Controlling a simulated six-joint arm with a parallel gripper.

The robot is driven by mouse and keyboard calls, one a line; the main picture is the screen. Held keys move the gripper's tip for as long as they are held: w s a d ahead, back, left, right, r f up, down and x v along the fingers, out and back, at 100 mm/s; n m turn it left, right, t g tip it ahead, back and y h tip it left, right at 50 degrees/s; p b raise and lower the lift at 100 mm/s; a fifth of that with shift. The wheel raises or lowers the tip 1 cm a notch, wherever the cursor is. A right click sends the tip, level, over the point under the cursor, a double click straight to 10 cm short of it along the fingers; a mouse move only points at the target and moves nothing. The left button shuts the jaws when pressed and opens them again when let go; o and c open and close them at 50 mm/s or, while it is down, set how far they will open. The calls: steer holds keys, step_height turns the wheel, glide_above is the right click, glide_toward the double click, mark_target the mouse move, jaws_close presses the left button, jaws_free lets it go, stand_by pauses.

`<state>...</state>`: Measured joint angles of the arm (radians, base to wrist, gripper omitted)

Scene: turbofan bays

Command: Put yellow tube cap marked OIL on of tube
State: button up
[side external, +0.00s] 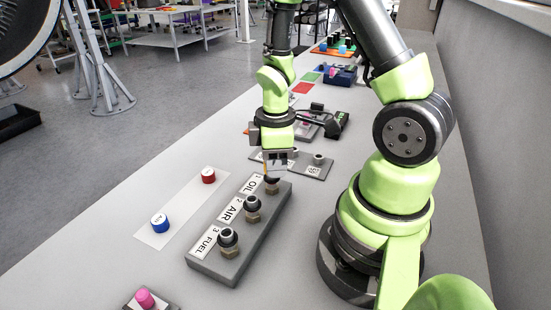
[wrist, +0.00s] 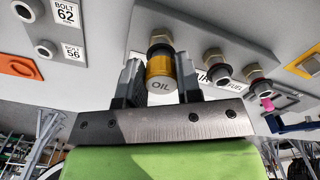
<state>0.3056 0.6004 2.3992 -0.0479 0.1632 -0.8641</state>
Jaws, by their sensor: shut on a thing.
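The yellow cap marked OIL (wrist: 160,70) sits between the two fingers of my gripper (wrist: 158,82) in the wrist view, with its lettered end facing the camera. My gripper (side external: 272,172) is shut on it, pointing down over the OIL end of the grey tube block (side external: 218,262) in the side view. The OIL tube fitting (wrist: 160,40) is directly beyond the cap and in line with it. The cap appears at or against the fitting's top; I cannot tell how far it is seated. In the side view my gripper mostly hides the cap and this tube.
The AIR fitting (side external: 253,206) and FUEL fitting (side external: 228,240) stand uncapped on the same block. A blue cap (side external: 160,222) and a red cap (side external: 208,176) rest on a white strip to the left. A bolt plate (side external: 316,168) lies behind the block.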

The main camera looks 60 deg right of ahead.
steer(key=shift+f, duration=0.7)
steer(key=o, duration=1.4)
steer(key=shift+r, duration=3.5)
steer(key=shift+w+a+r, duration=0.1)
steer(key=shift+r, duration=0.2)
steer(key=s+a+r+m+t, duration=0.2)
steer(key=a+r+m, duration=0.1)
steer(key=r, duration=0.2)
steer(key=s+a+r+m+t+y, duration=0.1)
steer(key=s+a+r+m+t, duration=0.1)
steer(key=r, duration=0.4)
steer(key=s+a+r+m+t+y, duration=0.1)
steer(key=s+a+r+m+t, duration=0.1)
steer(key=a+r+m+t, duration=0.1)
steer(key=shift+s+a+r+m, duration=0.2)
steer(key=shift+a+r+m, duration=0.1)
steer(key=shift+r+m, duration=0.3)
steer(key=shift+s+a+r+m, duration=0.15)
steer(key=shift+a+r+m, duration=0.15)
steer(key=shift+r+m, duration=0.25)
